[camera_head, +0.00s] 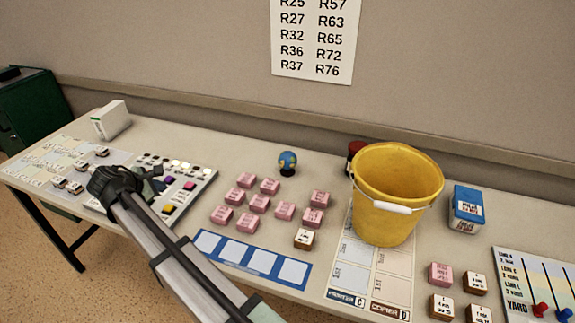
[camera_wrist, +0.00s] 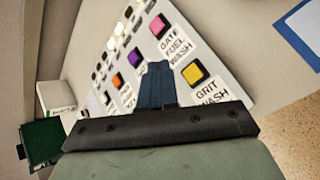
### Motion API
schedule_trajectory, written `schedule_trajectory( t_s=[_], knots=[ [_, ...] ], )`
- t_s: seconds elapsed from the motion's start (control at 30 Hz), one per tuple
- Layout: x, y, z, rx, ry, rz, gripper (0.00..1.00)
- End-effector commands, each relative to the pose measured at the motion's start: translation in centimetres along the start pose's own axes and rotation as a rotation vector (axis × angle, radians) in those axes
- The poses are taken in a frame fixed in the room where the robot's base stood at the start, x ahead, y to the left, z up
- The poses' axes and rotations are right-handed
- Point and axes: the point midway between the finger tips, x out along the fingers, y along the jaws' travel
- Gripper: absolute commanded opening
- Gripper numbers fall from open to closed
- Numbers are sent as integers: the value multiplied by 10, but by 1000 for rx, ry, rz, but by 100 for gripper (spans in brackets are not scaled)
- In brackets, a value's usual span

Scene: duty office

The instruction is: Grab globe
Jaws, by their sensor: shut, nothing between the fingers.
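The globe (camera_head: 287,162) is a small blue ball with green and yellow patches on a dark base. It stands upright near the back of the table in the head view, left of the yellow bucket. My gripper (camera_head: 155,176) is to the left of the globe and well apart from it, over the board with coloured buttons. In the wrist view my gripper (camera_wrist: 155,84) has its blue fingers together with nothing between them, pointing at the button board. The globe does not show in the wrist view.
The button board (camera_head: 195,190) lies under my gripper. Several pink blocks (camera_head: 258,203) lie in front of the globe. A yellow bucket (camera_head: 385,215) and a dark red-topped object (camera_head: 355,149) stand right of it. A blue box (camera_head: 467,203) is farther right. The table behind the globe is clear.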

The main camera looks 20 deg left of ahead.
Motion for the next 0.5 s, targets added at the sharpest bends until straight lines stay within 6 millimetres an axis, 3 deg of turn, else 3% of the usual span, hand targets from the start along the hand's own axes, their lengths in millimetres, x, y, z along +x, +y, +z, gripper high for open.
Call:
schedule_trajectory(
  t_s=[0.4, 0.5],
  knots=[
    [0, 0, 0, 0, 0, 0, 0],
    [0, 0, 0, 0, 0, 0, 8]
  ],
)
